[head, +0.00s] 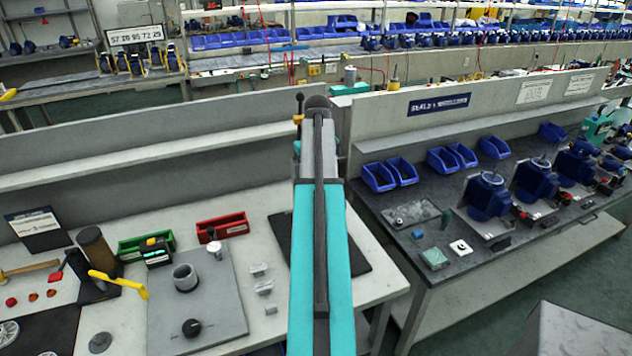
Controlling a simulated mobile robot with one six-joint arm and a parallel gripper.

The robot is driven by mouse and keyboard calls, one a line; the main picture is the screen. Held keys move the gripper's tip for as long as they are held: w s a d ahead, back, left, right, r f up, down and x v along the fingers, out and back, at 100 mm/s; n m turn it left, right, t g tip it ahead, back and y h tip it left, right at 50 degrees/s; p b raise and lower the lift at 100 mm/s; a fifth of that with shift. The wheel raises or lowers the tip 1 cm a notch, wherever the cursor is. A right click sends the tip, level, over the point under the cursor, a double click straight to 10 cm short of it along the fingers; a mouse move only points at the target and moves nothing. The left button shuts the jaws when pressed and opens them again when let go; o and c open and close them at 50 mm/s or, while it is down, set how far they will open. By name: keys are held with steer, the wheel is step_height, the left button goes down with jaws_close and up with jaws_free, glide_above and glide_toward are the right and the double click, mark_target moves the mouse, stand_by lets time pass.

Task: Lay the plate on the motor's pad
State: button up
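No gripper fingers can be made out; my teal and grey arm rises through the middle of the head view and hides what lies behind it. On the dark right bench (480,285), a small white square plate with a dark centre (460,247) lies flat. A green square block or plate (434,258) lies to its left. I cannot tell which one is the task's plate. Several blue motors stand to the right, the nearest one (488,196) on a light base (484,228). I cannot tell which surface is the motor's pad.
Blue bins (379,177) line the back of the right bench, and a grey tray (411,214) lies before them. The left bench holds a grey board with a ring (186,277), green (146,245) and red (222,227) bins and tools. A gap separates the benches.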

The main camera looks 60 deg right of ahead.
steer(key=shift+f, duration=0.15)
steer(key=o, duration=0.9)
steer(key=shift+c, duration=0.2)
steer(key=shift+o, duration=0.6)
steer(key=shift+o, duration=0.7)
steer(key=shift+r+p, duration=1.6)
steer(key=shift+r, duration=0.95)
